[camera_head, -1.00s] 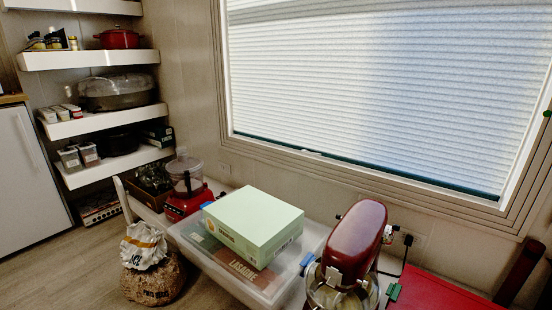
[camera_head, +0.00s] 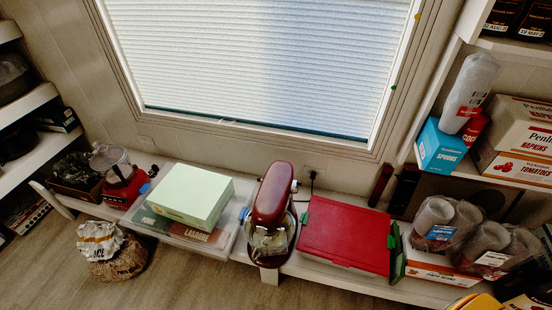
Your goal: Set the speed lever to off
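A red stand mixer (camera_head: 272,205) stands on the low white bench below the window, with its rounded head on top and a bowl (camera_head: 268,243) beneath. A small silver knob shows at the right side of its head. I cannot make out the speed lever or its setting at this size. Neither of my grippers is in view.
Left of the mixer are a pale green box (camera_head: 193,200) on a clear bin and a red food processor (camera_head: 122,180). Right of it is a red-lidded box (camera_head: 345,235), then wrapped cups (camera_head: 435,222). Bags stand on the floor (camera_head: 190,285), which is otherwise clear in front.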

